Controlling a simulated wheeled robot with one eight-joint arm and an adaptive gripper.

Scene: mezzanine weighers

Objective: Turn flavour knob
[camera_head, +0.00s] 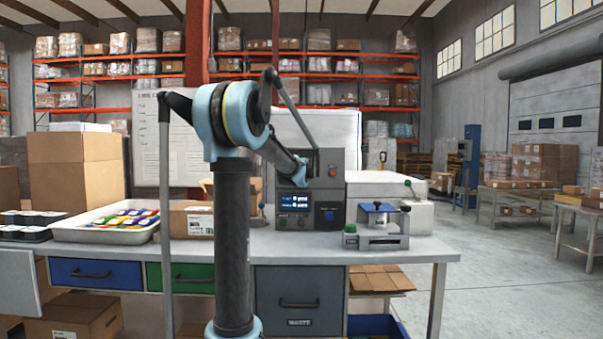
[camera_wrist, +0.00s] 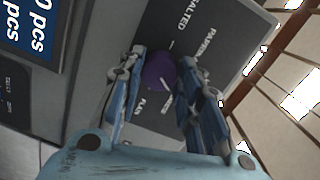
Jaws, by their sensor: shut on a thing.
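The flavour knob (camera_wrist: 159,71) is a round purple knob on a dark panel in the wrist view. Around it are the labels SALTED, one starting PAPRI, and PLAIN. My gripper (camera_wrist: 162,62) has one finger on each side of the knob and is shut on it. A pale line shows at the knob's lower right; I cannot tell for sure which label it marks. In the head view my gripper (camera_head: 301,168) is against the upper front of the grey machine (camera_head: 338,193) and hides the knob.
A tray (camera_head: 95,234) of colourful packets and a carton (camera_head: 192,219) stand left on the bench. A small metal press (camera_head: 383,242) stands right of the machine.

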